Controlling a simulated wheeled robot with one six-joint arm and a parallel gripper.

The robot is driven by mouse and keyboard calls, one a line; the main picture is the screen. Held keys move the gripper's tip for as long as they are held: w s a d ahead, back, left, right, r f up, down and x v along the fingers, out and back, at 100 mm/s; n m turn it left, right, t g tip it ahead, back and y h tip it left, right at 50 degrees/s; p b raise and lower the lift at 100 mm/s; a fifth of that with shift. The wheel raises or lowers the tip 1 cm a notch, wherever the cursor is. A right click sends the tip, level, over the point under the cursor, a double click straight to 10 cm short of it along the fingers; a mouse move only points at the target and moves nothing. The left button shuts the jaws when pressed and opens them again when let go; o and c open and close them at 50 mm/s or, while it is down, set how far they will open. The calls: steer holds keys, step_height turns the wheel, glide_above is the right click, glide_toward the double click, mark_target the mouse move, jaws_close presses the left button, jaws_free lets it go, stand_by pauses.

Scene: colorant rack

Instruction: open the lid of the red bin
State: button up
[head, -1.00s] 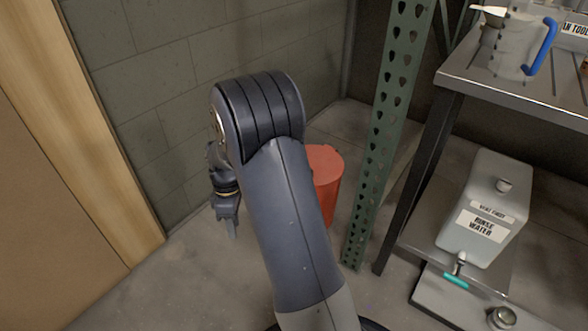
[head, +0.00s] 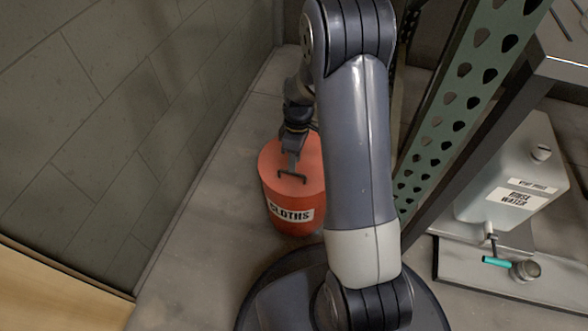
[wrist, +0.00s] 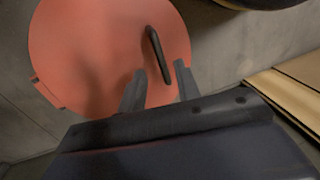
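The red bin (head: 290,221) stands on the floor against the wall, with a "CLOTHS" label on its side. Its round lid (head: 270,160) is closed and carries a dark bar handle (head: 292,177). In the wrist view the lid (wrist: 85,50) fills the upper left, with the handle (wrist: 158,52) slanting across it. My gripper (head: 292,170) points down over the lid by the handle. In the wrist view my gripper (wrist: 158,82) has its two fingers apart, one on either side of the handle's near end. I cannot tell whether they touch it.
A green perforated rack post (head: 470,90) stands right of my arm. A rinse water container (head: 520,170) with a teal tap sits low at the right. The block wall (head: 110,120) is close on the left. Some floor (head: 195,250) is clear left of the bin.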

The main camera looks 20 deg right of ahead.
steer(key=shift+s+a+f+b, duration=0.15)
steer(key=shift+f+b, duration=0.1)
steer(key=shift+f, duration=0.55)
steer(key=shift+s+a+f+b, duration=0.1)
steer(key=shift+s+f+b, duration=0.1)
steer(key=shift+f, duration=0.55)
jaws_close()
